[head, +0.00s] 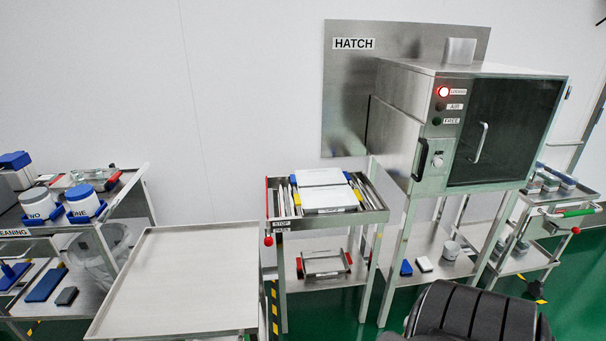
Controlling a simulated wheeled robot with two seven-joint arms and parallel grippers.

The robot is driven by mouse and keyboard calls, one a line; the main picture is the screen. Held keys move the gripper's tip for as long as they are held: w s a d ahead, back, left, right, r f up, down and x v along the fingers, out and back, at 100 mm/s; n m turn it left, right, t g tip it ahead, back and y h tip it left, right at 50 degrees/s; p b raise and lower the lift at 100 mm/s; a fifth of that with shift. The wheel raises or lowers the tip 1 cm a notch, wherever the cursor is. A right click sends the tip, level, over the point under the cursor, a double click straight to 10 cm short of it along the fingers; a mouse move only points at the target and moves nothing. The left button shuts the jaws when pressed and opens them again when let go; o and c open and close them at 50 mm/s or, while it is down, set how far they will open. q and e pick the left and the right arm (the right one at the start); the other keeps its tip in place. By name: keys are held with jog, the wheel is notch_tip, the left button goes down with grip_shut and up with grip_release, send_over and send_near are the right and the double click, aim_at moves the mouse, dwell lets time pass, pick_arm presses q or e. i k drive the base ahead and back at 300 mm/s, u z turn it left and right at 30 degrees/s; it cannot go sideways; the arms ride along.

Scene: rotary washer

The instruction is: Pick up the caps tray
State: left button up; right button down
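No tray in view carries a readable caps label, so I cannot tell which one is the caps tray. A small metal tray with red-marked ends (325,264) sits on the lower shelf of the cart in the middle. It looks empty, though its inside is small in the picture. Another tray-like item with red ends and clear glassware (82,177) is on the upper shelf of the left cart, partly hidden behind jars. Neither of my grippers shows in the head view.
The middle cart (283,226) holds white packs (325,190). A bare steel table (188,282) stands left of it. The hatch cabinet (505,130) is shut with a red light lit. A blue-lidded jar (84,202) stands left. Another cart (545,262) stands right.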

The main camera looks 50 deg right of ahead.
aim_at(316, 199)
jog(key=z, duration=0.25)
jog(key=i, duration=0.5)
jog(key=z, duration=1.85)
